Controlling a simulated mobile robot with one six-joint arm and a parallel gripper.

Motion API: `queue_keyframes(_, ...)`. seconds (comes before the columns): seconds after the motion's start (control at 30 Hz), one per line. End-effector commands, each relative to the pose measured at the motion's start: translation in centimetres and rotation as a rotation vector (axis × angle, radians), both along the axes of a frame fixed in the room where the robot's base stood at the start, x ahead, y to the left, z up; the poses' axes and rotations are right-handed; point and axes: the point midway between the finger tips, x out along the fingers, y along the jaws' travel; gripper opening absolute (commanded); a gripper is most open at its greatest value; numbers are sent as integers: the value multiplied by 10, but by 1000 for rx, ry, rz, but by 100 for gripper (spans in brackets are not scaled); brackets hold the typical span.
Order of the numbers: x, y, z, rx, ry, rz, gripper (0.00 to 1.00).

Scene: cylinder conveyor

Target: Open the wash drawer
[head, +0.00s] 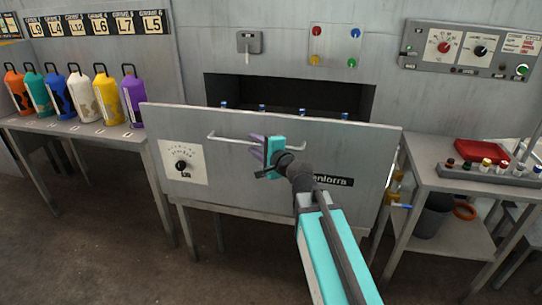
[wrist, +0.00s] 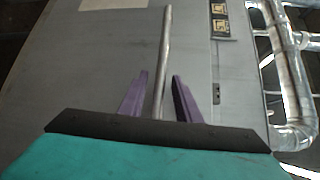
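The wash drawer has a wide grey front panel (head: 230,185) with a dial plate at left and a dark label at right. A thin metal bar handle (head: 230,139) runs along its upper part, and the bar also shows in the wrist view (wrist: 166,50).
A table (head: 75,122) with several coloured bottles stands at left. At right, a shelf table (head: 440,178) holds a red tray (head: 484,152) and a rack of small capped vials (head: 485,170). Control panels hang on the wall. Floor shows at the lower left.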

Motion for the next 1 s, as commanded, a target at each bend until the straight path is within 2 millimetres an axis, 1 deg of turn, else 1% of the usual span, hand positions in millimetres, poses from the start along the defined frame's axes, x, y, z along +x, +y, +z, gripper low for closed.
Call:
queue_keyframes(0.03,-5,-2,0,0,0,-1,30)
queue_keyframes(0.2,-18,-9,1,0,-1,-1,30)
queue_keyframes(0.37,-19,-9,0,1,-3,3,30)
queue_keyframes(1.0,-32,-16,3,1,-5,5,30)
